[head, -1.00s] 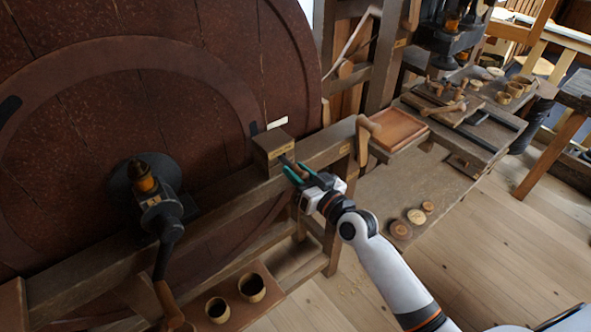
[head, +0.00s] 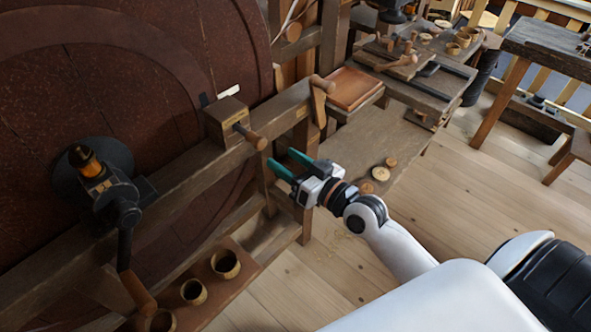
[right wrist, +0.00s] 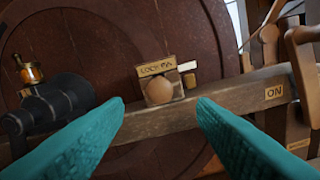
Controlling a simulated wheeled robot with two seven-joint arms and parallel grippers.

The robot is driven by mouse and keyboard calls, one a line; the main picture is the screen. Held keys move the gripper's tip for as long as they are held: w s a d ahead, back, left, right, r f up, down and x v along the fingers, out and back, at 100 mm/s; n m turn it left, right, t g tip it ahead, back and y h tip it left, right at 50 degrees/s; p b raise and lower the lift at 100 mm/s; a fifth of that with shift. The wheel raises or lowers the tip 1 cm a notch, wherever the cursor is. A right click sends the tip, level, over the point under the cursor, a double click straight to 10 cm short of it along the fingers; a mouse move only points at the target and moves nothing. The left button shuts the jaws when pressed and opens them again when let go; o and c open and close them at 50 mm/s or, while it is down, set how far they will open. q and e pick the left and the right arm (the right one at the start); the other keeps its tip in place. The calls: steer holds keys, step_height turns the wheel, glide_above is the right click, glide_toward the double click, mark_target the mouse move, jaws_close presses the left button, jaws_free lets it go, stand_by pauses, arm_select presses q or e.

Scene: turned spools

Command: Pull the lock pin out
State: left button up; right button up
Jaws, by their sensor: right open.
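The lock pin (head: 258,141) has a round wooden knob on a dark shaft. It sticks out of a wooden block (head: 226,120) on the long beam, with some shaft showing between block and knob. In the right wrist view the knob (right wrist: 160,91) faces me, below the block's "LOCK PIN" label (right wrist: 156,68). My right gripper (head: 281,160) is open and empty, with its teal fingers apart. It stands off from the knob, to its lower right in the head view. In the right wrist view the knob appears between the fingertips (right wrist: 160,104). My left gripper is not in view.
The beam (head: 170,175) runs in front of a big dark red wheel (head: 110,60). A crank (head: 125,215) stands at left, and a wooden lever (head: 320,98) at right, near an "ON" label (right wrist: 275,92). Several cups (head: 226,264) sit on the low shelf. Open floor lies at right.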

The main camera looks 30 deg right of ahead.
steer(key=shift+v, duration=1.1)
steer(key=shift+w, duration=0.1)
steer(key=d+f+m+g+h, duration=0.1)
steer(key=d+f+g+h, duration=0.1)
steer(key=f, duration=0.8)
steer(key=d+f+g+h, duration=0.2)
steer(key=f, duration=0.9)
steer(key=s+f+g+h, duration=0.1)
steer(key=s+f+g, duration=0.5)
steer(key=f, duration=1.1)
steer(key=s+f+g, duration=0.2)
steer(key=s+f, duration=0.4)
steer(key=s, duration=0.4)
steer(key=s+a+f+n+g, duration=0.1)
steer(key=s+f+g, duration=0.1)
steer(key=s+f, duration=0.5)
steer(key=s+a+f+n+g+h, duration=0.1)
steer(key=s+f, duration=0.5)
steer(key=s, duration=0.9)
steer(key=shift+a+f+g, duration=0.2)
steer(key=shift+g, duration=0.3)
